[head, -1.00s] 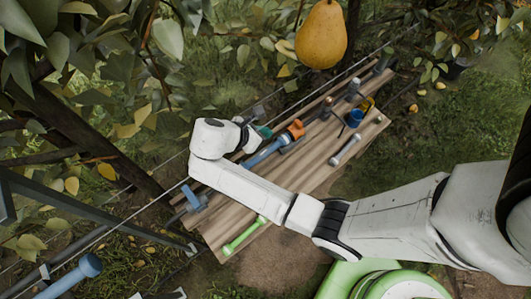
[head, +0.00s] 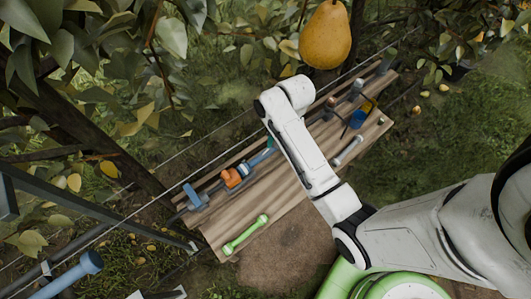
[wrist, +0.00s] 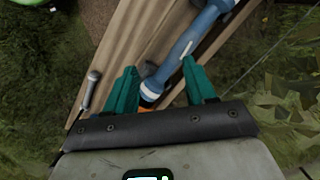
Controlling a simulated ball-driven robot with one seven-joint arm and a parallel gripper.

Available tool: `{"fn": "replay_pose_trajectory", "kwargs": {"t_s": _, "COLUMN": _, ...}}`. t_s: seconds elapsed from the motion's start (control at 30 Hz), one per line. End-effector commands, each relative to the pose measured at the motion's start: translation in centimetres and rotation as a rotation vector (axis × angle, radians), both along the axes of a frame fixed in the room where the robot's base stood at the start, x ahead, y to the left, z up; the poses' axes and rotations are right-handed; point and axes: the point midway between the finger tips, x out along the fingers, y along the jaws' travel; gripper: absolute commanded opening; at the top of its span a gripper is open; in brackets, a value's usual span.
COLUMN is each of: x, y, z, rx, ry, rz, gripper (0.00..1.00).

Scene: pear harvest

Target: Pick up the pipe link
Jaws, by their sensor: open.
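Several rod-like pieces lie on the wooden bench, and I cannot tell for sure which one is the pipe link. A green bar with thick ends (head: 246,234) lies near the bench's left front. A grey bar with knobbed ends (head: 348,150) lies at the right, and a grey rod (wrist: 90,90) shows at left in the wrist view. A blue tube (head: 262,158) lies along the middle, partly behind my arm; it shows in the wrist view (wrist: 178,60), running away from between my fingers. My gripper (wrist: 156,88) is open, its teal fingers apart above an orange part.
The slatted wooden bench (head: 290,185) has bare room at its front. A blue cup (head: 357,118) and several grey fittings stand toward its right end. Wires and leafy branches run behind, with a yellow pear (head: 325,35) hanging above.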

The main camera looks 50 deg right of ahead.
Motion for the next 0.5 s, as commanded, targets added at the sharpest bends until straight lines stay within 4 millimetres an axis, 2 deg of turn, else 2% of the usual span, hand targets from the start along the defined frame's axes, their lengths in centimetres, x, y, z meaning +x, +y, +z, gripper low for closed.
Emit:
{"fn": "replay_pose_trajectory", "kwargs": {"t_s": 0.1, "x": -0.1, "y": -0.2, "z": 0.8, "rx": 0.115, "ry": -0.039, "rz": -0.302, "gripper": 0.55}}
{"fn": "replay_pose_trajectory", "kwargs": {"t_s": 0.2, "x": 0.0, "y": -0.2, "z": 1.5, "rx": 0.203, "ry": -0.053, "rz": -0.504, "gripper": 0.55}}
{"fn": "replay_pose_trajectory", "kwargs": {"t_s": 0.33, "x": 0.1, "y": -0.3, "z": 2.2, "rx": 0.283, "ry": -0.058, "rz": -0.673, "gripper": 0.55}}
{"fn": "replay_pose_trajectory", "kwargs": {"t_s": 0.5, "x": 0.4, "y": -0.1, "z": 1.9, "rx": 0.323, "ry": -0.054, "rz": -0.75, "gripper": 0.55}}
